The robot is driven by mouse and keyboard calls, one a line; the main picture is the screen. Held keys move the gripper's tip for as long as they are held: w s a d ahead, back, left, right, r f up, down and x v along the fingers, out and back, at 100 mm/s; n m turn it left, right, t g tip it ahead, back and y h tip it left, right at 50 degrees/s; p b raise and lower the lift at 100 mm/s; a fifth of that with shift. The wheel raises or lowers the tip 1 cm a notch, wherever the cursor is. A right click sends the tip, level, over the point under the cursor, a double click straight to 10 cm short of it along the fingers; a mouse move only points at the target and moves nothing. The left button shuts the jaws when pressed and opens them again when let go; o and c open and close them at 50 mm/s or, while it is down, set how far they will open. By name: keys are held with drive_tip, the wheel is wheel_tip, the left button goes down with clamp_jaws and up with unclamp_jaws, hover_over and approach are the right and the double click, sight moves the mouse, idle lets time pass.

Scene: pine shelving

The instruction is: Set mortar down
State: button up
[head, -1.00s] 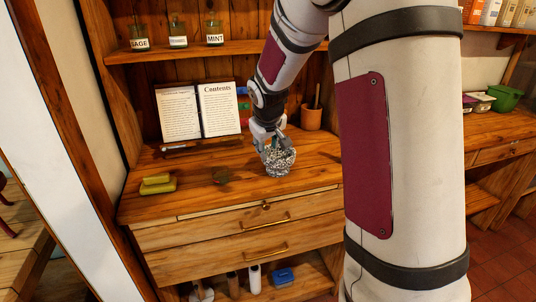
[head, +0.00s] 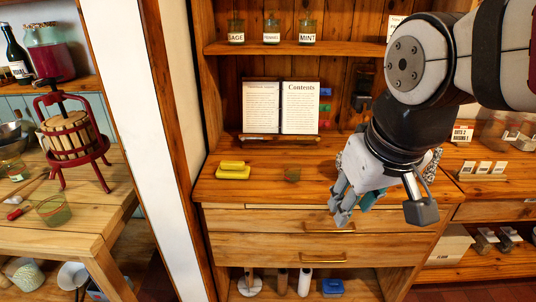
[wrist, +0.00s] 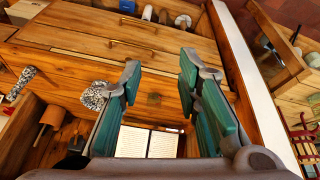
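The mortar is a black-and-white speckled stone bowl. In the wrist view the mortar (wrist: 95,96) stands on the wooden countertop, left of my fingers and apart from them. My gripper (head: 385,207) is in front of and above the counter's front edge. In the wrist view my gripper (wrist: 160,76) has its teal-padded fingers spread wide with nothing between them. A speckled rod, perhaps a pestle (wrist: 21,84), lies farther left in the wrist view.
An open book (head: 281,107) stands at the back of the counter (head: 240,190). Yellow blocks (head: 233,170) and a small dark greenish item (head: 292,175) sit on it. Drawers with handles are below. A red press (head: 70,135) stands at left.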

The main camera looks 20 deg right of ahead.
drive_tip(key=s+a+f, duration=0.1)
drive_tip(key=s+a, duration=0.1)
drive_tip(key=s, duration=0.4)
drive_tip(key=shift+s+a+f+y, duration=0.2)
drive_tip(key=shift+s+a+y, duration=0.05)
drive_tip(key=shift+y, duration=0.15)
